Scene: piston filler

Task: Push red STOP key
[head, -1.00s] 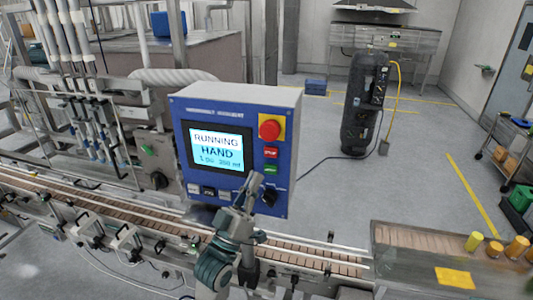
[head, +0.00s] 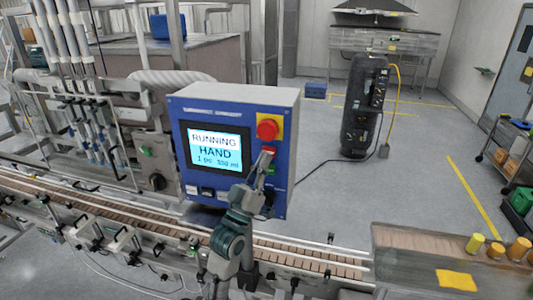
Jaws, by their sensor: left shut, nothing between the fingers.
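The blue control panel (head: 222,110) stands over the conveyor, and its lit screen (head: 214,147) reads RUNNING, HAND. The red STOP key (head: 269,150) is on the panel's right side, below the round red emergency button (head: 267,129) on its yellow plate. My left gripper (head: 266,156) is shut and empty, with its fingertips at the STOP key and covering most of it. I cannot tell whether the tips touch the key. My right gripper is not in view.
A green key (head: 271,170) sits just below the STOP key, partly behind my gripper, with a dark knob further down. The conveyor (head: 308,257) runs below the panel. Yellow-capped items (head: 474,242) stand at right.

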